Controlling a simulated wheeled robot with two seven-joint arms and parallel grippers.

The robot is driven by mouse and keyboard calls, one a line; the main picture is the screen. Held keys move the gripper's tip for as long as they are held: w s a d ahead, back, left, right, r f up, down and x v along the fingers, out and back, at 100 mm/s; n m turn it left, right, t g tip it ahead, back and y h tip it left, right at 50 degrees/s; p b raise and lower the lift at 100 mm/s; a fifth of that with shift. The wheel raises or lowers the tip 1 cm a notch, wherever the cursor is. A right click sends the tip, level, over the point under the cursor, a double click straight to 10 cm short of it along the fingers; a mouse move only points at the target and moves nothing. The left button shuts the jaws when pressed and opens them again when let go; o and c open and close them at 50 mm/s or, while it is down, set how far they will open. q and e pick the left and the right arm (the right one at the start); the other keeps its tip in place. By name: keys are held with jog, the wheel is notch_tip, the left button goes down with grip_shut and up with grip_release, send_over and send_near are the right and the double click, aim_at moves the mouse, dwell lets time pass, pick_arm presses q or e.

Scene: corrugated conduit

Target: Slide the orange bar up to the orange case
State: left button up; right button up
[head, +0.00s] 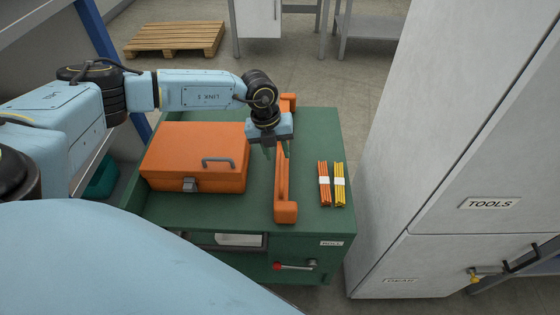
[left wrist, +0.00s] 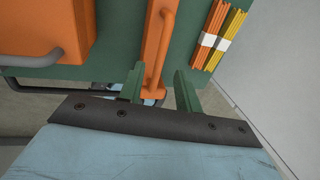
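The orange bar (head: 285,211), long with a raised grip, lies lengthwise on the green cabinet top, to the right of the orange case (head: 193,150). A strip of green top separates the two. The case is closed, with a grey handle and latch. Both also show in the left wrist view, the bar (left wrist: 153,58) in the middle and the case (left wrist: 50,30) at upper left. My right gripper is out of view.
Two banded bundles, orange (head: 323,184) and yellow (head: 339,185), lie close to the right of the bar. A tall grey cabinet (head: 445,200) stands at the right. The green cabinet top (head: 230,211) is clear in front of the case. A pallet (head: 175,38) lies behind.

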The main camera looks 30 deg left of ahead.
aim_at(281, 166)
pick_arm(q)
jog(key=shift+w+d+f, duration=0.15)
jog(key=shift+d+f, duration=0.05)
jog(key=shift+f, duration=0.9)
jog(key=shift+w+d+f, duration=0.1)
jog(key=shift+d+f, duration=0.1)
jog(key=shift+f, duration=0.9)
grip_shut()
